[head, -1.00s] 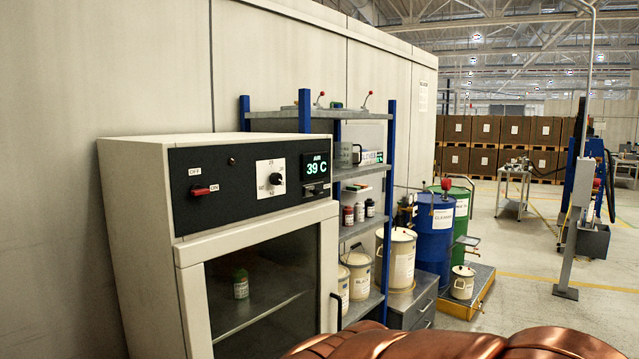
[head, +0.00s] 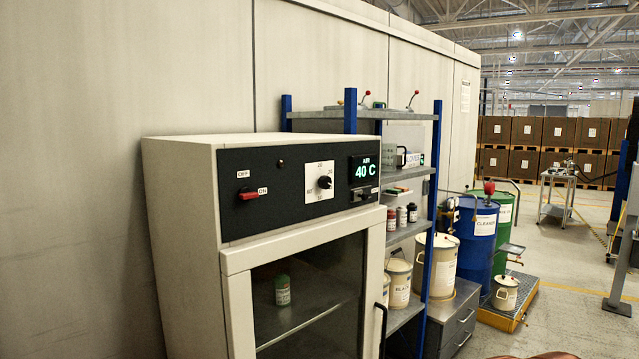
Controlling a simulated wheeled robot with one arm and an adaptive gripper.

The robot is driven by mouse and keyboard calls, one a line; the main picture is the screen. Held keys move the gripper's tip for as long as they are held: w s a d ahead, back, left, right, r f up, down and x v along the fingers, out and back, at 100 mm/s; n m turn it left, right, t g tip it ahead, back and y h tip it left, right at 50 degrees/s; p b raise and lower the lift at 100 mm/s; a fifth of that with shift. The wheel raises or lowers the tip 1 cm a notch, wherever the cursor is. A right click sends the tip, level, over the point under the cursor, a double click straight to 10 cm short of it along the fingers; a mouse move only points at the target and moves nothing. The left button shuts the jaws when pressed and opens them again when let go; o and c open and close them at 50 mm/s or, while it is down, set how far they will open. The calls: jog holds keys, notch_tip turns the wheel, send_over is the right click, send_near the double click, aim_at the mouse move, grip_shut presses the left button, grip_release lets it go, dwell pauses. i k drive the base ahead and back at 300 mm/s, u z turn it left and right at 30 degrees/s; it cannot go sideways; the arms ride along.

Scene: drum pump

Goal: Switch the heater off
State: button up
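The heater is a cream cabinet (head: 180,235) with a glass door, at centre left in the head view. The green display (head: 366,172) reads AIR 40 C. A small green-and-white jar (head: 282,290) stands inside behind the glass. My gripper is not in view; only a copper-coloured bit of my arm shows at the bottom edge.
A blue-post shelf (head: 432,200) with tins and bottles stands close right of the cabinet. Beyond are a drawer unit (head: 458,318), a blue drum (head: 481,240) and a green drum. A pale wall runs behind. Open floor lies at the right.

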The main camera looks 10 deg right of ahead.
aim_at(245, 194)
jog(key=u, duration=0.45)
jog(key=i, duration=0.35)
jog(key=u, duration=0.8)
